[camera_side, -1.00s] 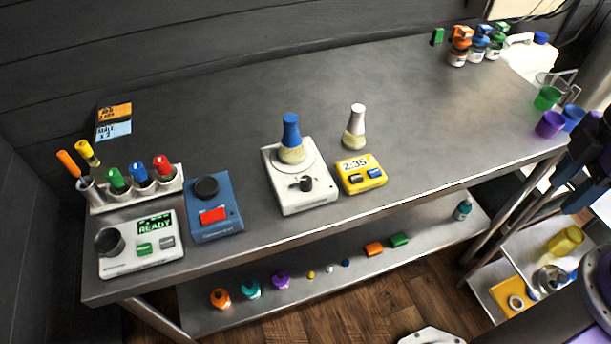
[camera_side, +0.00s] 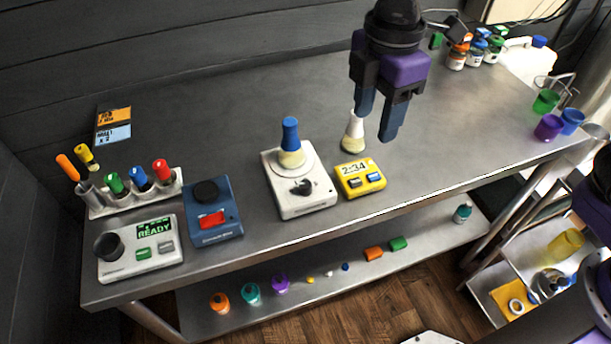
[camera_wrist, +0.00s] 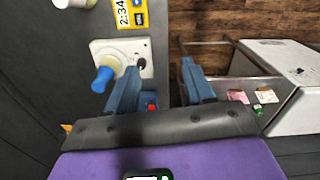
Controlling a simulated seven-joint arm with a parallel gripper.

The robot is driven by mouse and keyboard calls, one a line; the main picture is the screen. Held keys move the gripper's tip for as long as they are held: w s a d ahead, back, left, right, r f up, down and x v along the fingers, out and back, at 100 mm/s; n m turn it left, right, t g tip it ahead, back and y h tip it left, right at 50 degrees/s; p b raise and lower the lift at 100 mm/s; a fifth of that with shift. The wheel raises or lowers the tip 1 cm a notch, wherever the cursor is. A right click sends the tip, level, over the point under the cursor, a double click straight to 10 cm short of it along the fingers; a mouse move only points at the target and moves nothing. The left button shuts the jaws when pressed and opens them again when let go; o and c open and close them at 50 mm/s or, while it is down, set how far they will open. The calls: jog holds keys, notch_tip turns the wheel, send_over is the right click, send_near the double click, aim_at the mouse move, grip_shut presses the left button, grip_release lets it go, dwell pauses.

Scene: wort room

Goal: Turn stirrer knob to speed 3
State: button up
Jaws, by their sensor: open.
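The white stirrer (camera_side: 316,199) stands near the front middle of the table. Its dark knob (camera_side: 301,187) is on the top face near the front; its pointer setting is too small to read. A flask with a blue top (camera_side: 290,135) stands on the stirrer's plate. My gripper (camera_side: 377,124) is open and empty, with blue fingers pointing down, above and to the right of the stirrer, well apart from the knob. In the wrist view the stirrer (camera_wrist: 108,46) and its knob (camera_wrist: 141,63) show beyond the fingers of my gripper (camera_wrist: 160,78).
A yellow timer (camera_side: 360,180) reading 2:34 sits right of the stirrer. A white-topped flask (camera_side: 352,134) stands behind it, close to my fingers. A blue device (camera_side: 212,224) with a red display is to the left. The table's back middle is clear.

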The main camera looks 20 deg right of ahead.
aim_at(305, 183)
jog(key=w+a+n, duration=0.3)
jog(key=w+a, duration=0.2)
jog(key=a, duration=0.4)
jog(key=f, duration=1.7)
jog(key=shift+w+d+f, duration=0.2)
grip_shut()
